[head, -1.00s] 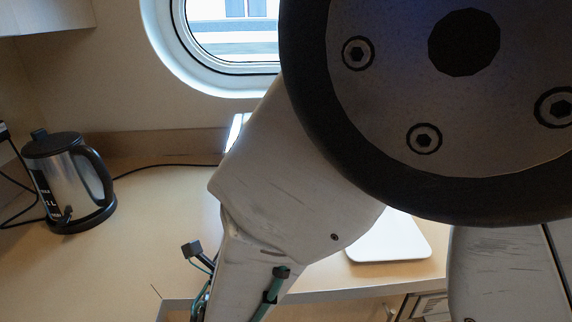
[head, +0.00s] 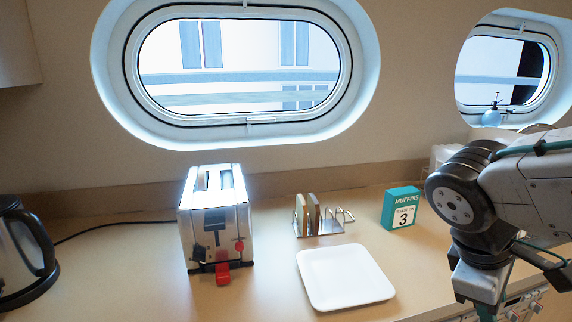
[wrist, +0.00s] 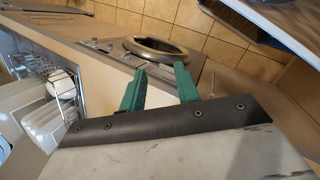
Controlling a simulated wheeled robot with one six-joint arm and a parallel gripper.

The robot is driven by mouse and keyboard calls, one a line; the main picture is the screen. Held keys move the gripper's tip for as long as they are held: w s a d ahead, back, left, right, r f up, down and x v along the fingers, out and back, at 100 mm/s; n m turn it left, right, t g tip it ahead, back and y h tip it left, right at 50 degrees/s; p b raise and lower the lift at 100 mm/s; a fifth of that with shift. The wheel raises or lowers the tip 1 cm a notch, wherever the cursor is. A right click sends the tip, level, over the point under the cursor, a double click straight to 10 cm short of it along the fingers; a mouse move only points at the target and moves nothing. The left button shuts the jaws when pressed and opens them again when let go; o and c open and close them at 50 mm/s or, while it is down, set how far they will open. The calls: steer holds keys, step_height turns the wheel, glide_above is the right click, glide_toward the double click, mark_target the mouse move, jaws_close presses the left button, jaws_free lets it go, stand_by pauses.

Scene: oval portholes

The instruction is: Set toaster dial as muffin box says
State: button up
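The chrome toaster (head: 186,236) stands on the counter left of centre in the head view, slots up. Its front has a dark panel, a small round red part (head: 239,246) at the right and a red block (head: 222,274) low down. I cannot tell which is the dial or read its setting.
A white plate (head: 345,277) and a toast rack (head: 329,224) with slices lie between toaster and box. A kettle (head: 22,255) stands at the left edge. My arm fills the right side. The wrist view shows a dish rack (wrist: 50,92) and a round metal-rimmed object (wrist: 157,48).

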steer(key=s+a+m+t+y, duration=0.1)
steer(key=s+a+m+y, duration=0.2)
steer(key=s+m+y, duration=0.2)
steer(key=shift+s+r+m, duration=0.2)
steer(key=shift+r+m, duration=0.25)
steer(key=shift+m, duration=1.05)
